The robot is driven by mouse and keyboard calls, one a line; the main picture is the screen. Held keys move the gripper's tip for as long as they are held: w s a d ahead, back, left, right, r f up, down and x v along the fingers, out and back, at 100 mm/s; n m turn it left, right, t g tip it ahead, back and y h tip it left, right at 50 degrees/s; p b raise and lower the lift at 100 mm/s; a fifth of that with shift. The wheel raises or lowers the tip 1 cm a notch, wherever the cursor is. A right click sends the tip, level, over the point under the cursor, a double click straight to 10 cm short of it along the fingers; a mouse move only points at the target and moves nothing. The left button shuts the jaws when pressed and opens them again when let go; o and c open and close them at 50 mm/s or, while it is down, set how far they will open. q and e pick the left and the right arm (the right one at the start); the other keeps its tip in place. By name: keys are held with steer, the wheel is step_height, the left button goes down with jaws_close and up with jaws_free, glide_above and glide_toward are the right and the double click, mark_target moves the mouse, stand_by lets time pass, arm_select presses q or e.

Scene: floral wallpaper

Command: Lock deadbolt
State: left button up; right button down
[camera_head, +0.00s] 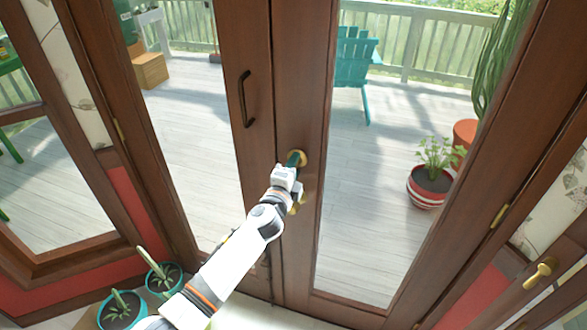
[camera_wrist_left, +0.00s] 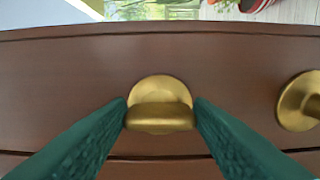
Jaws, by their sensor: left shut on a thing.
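The brass deadbolt thumb-turn (camera_wrist_left: 160,115) sits on a round brass plate (camera_wrist_left: 158,85) on the brown wooden door (camera_wrist_left: 60,80). In the left wrist view the turn piece lies crosswise between the two green fingers of my left gripper (camera_wrist_left: 161,107), and the fingertips press its two ends. In the head view my left gripper (camera_head: 294,161) reaches the right door leaf, and it hides most of the deadbolt; part of the brass plate (camera_head: 302,155) shows beside it. My right gripper is in neither view.
A brass door knob (camera_wrist_left: 300,101) is close beside the deadbolt, partly hidden by my wrist in the head view. A dark pull handle (camera_head: 244,99) is on the left leaf. Potted plants (camera_head: 119,309) stand at the lower left. Another brass handle (camera_head: 540,272) is at right.

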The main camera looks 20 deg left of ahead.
arm_select(q)
steer(key=shift+f, duration=0.1)
steer(key=o, duration=1)
steer(key=shift+c, duration=0.2)
steer(key=s+b, duration=0.2)
steer(key=s, duration=1)
steer(key=shift+a, duration=0.2)
